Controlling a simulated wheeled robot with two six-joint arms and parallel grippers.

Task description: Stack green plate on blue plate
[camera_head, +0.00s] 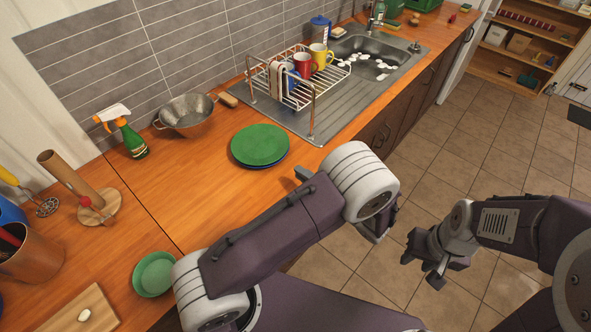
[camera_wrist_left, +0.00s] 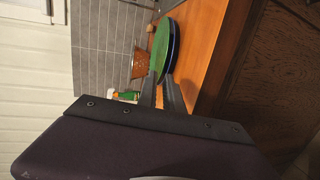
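The green plate (camera_head: 260,144) lies on top of the blue plate (camera_head: 262,166) on the wooden counter. Only a thin blue rim shows below the green one. In the left wrist view, the green plate (camera_wrist_left: 160,48) and blue plate (camera_wrist_left: 174,50) appear edge-on beyond my fingertips. My left gripper (camera_wrist_left: 160,84) has its fingers apart and looks empty, close to the plates' near edge. In the head view it is mostly hidden behind my left arm; a grey tip (camera_head: 302,173) shows short of the plates. My right gripper (camera_head: 424,272) is open and empty over the floor.
A colander (camera_head: 187,114) and spray bottle (camera_head: 132,140) stand behind the plates. A dish rack (camera_head: 297,88) with mugs is beside the sink (camera_head: 375,62). A small green bowl (camera_head: 154,273) and cutting board (camera_head: 77,315) are at the front left. Counter left of the plates is clear.

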